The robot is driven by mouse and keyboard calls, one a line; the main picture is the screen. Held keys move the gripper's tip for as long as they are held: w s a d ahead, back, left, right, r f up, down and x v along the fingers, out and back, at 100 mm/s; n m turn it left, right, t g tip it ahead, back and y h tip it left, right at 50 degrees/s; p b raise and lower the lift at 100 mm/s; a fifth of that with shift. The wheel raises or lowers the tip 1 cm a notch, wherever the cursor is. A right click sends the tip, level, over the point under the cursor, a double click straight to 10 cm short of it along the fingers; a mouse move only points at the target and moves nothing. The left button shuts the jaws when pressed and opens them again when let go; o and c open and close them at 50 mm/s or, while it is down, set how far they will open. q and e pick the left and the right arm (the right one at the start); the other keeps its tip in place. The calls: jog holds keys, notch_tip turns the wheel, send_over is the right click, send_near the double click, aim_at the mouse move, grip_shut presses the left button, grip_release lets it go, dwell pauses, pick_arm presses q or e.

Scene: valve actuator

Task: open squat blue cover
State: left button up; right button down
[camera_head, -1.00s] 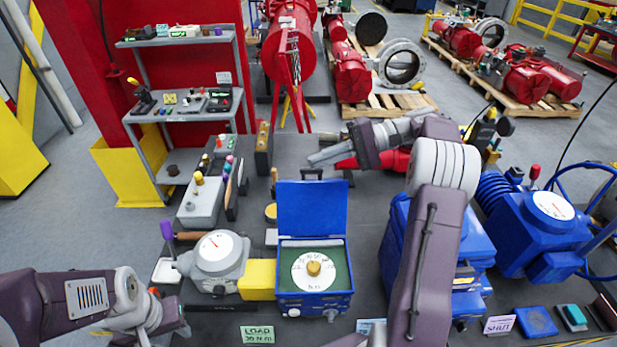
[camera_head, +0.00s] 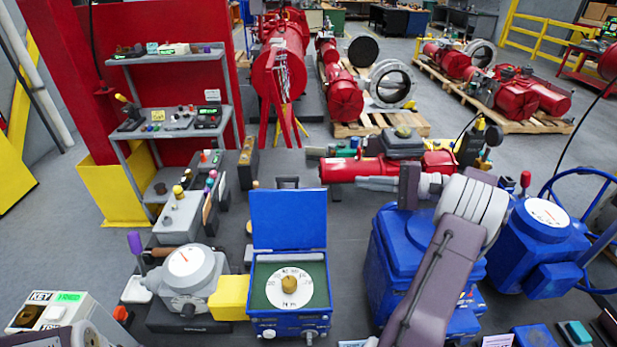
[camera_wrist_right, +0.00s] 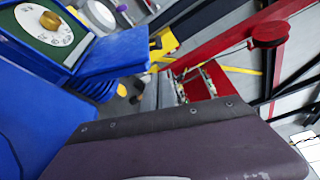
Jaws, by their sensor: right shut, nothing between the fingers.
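The squat blue box (camera_head: 290,322) stands front centre with its blue cover (camera_head: 288,218) raised upright, open. Inside is a green panel with a white dial (camera_head: 289,286) and a brass knob. In the right wrist view the dial (camera_wrist_right: 42,25) and the blue cover (camera_wrist_right: 115,52) show at upper left. My right gripper (camera_head: 362,183) is shut and empty, right of the cover and apart from it, pointing left in front of a red cylinder. My left gripper is out of view; only a bit of my left arm shows at the bottom left.
A grey gauge unit (camera_head: 190,275) and a yellow block (camera_head: 229,298) stand left of the box. A larger blue housing (camera_head: 395,255) stands to the right, partly behind my right arm. A red cylinder (camera_head: 345,169) lies behind. A blue handwheel actuator (camera_head: 540,240) is far right.

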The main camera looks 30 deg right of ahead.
jog(key=p+x, duration=0.3)
jog(key=x, duration=1.2)
jog(key=shift+w+a+p, duration=0.15)
jog(key=shift+a+p, duration=0.15)
jog(key=shift+p, duration=0.1)
jog(key=shift+f, duration=0.1)
